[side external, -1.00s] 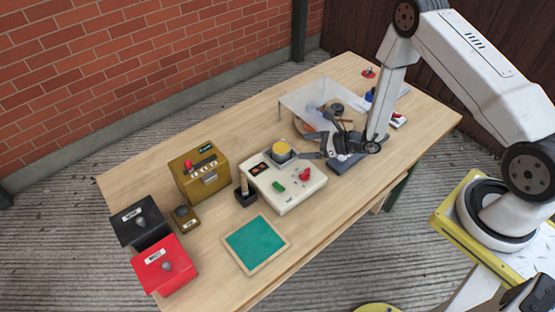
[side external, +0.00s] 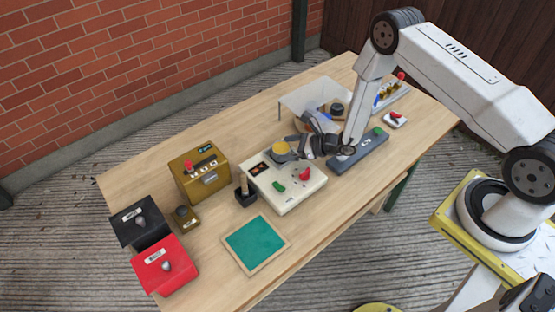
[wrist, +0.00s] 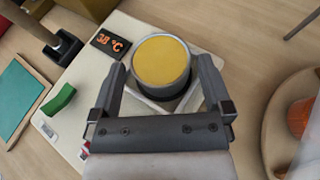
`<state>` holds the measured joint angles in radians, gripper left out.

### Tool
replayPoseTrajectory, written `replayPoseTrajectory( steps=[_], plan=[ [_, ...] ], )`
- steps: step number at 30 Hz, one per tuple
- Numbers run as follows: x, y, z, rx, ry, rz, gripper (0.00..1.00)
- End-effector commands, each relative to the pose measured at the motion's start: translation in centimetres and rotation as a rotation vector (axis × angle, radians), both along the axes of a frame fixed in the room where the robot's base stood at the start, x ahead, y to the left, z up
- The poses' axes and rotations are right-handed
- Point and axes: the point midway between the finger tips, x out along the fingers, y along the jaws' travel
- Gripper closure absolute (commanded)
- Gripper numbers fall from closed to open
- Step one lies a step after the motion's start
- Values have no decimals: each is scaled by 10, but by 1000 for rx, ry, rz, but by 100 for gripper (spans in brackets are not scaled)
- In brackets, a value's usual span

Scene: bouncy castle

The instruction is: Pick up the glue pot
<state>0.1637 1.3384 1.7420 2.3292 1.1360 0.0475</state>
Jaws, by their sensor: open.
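The glue pot (side external: 281,148), a round dark-sided pot with yellow contents, stands upright on the cream heater unit (side external: 291,195). In the wrist view the pot (wrist: 162,62) sits in a square recess beside a display reading about 38 °C. My gripper (side external: 292,146) is open, low over the unit, reaching in from the right. In the wrist view the fingertips of my gripper (wrist: 163,70) lie on either side of the pot, with gaps showing between fingers and pot. How far down the fingers reach is hard to tell.
The unit carries a green switch (side external: 278,187) and red knob (side external: 305,175). A brush in a black holder (side external: 245,197) and brass box (side external: 199,177) stand left. A clear cover (side external: 300,98) stands behind my gripper; a dark grey bar (side external: 362,155) lies right. The front right table is clear.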

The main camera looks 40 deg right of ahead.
Motion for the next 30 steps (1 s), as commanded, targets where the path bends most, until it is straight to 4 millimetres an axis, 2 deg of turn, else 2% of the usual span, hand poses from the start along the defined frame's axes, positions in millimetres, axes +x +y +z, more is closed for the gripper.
replayPoseTrajectory(
  steps=[6, 21, 26, 30],
  plan=[
    [10, 7, -5, 0, 1, 0, 0],
    [10, 7, -5, 0, 1, 0, 0],
    [10, 7, -5, 0, 1, 0, 51],
    [10, 7, -5, 0, 1, 0, 95]
  ],
)
